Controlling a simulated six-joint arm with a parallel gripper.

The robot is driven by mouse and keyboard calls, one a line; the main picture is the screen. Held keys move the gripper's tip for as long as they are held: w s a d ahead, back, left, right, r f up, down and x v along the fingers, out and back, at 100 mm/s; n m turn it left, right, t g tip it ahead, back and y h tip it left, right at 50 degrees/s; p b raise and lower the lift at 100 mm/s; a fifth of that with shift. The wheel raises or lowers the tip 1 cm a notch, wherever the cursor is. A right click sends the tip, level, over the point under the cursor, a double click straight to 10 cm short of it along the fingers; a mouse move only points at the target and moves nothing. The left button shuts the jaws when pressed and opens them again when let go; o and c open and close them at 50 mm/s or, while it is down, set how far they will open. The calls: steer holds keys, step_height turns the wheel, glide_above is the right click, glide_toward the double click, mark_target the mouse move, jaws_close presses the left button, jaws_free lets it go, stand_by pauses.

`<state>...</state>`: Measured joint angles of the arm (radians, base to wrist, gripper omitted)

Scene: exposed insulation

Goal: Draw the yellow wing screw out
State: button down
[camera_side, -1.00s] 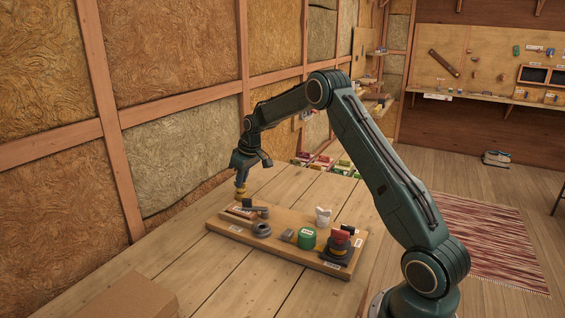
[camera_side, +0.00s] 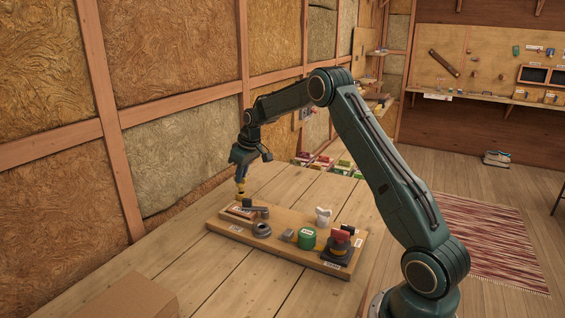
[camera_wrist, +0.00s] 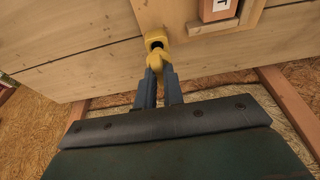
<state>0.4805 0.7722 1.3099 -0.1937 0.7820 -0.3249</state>
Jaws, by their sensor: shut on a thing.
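The yellow wing screw (camera_wrist: 157,61) is held between the two fingers of my gripper (camera_wrist: 160,80) in the wrist view. Beyond it, at the wooden board's edge, shows a yellow ring (camera_wrist: 165,34) with a dark opening. I cannot tell whether the screw's shank is still inside that opening. In the side view, my gripper (camera_side: 241,178) points down above the far left corner of the board (camera_side: 287,253). Yellow (camera_side: 241,190) shows just under the fingertips, too small there to separate screw from ring.
The board carries a dark grey ring (camera_side: 262,230), a green cylinder (camera_side: 307,239), a white piece (camera_side: 323,215) and a red-and-dark item (camera_side: 339,240). An insulated wall (camera_side: 185,165) stands close behind.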

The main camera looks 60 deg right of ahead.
steer(key=shift+r, duration=0.65)
steer(key=shift+s+a+r, duration=0.1)
